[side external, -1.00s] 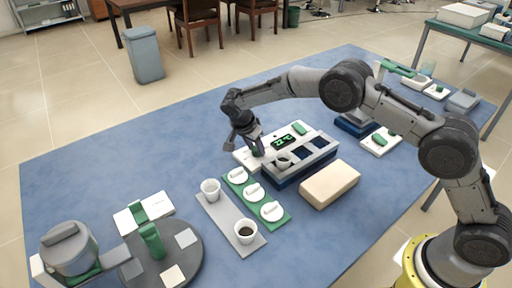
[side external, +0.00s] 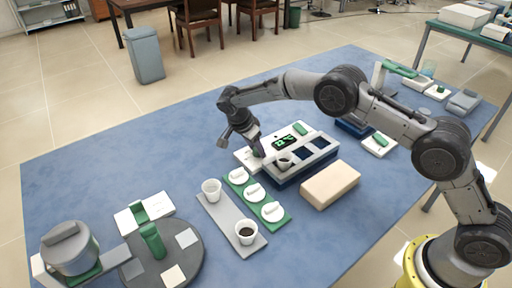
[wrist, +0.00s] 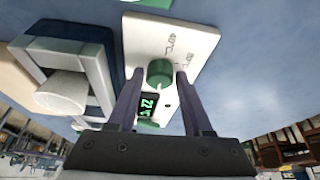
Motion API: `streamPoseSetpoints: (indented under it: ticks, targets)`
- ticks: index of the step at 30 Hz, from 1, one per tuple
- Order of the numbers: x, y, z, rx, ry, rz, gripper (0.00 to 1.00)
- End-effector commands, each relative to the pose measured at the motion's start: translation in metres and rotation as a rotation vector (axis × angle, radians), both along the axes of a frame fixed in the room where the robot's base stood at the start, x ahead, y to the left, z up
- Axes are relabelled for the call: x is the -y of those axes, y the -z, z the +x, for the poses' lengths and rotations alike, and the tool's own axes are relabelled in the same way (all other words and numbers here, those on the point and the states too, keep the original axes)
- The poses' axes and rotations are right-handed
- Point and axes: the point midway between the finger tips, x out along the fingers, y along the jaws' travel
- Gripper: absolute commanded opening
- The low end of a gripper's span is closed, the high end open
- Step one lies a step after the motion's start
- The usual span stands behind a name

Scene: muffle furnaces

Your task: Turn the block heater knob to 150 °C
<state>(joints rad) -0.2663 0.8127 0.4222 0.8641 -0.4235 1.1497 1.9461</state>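The block heater (side external: 302,167) stands near the middle of the blue table, with a white control panel (wrist: 190,35). A green round knob (wrist: 159,73) sits on the panel, beside a dark display (wrist: 149,104) with green digits that seem to read 22. Printed temperature marks lie beyond the knob in the wrist view; I cannot read them surely. My gripper (wrist: 160,74) is over the panel, its two fingers on either side of the knob with a small gap showing at each side. In the side view my gripper (side external: 257,152) hides the knob.
A white cup (wrist: 62,93) sits in the heater's block next to the panel. A beige block (side external: 330,184) lies in front. A green strip with white lids (side external: 255,191) and a grey tray with cups (side external: 228,222) lie to the left.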

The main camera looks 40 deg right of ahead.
Motion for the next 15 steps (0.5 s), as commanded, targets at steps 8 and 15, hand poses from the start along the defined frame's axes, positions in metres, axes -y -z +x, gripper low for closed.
streamPoseSetpoints:
  ticks: [8,15]
  targets:
    - [0.0004,0.0002,0.0000,-0.001,-0.002,-0.001,0.72]
    - [-0.0026,-0.0072,0.0004,0.001,-0.003,-0.001,0.72]
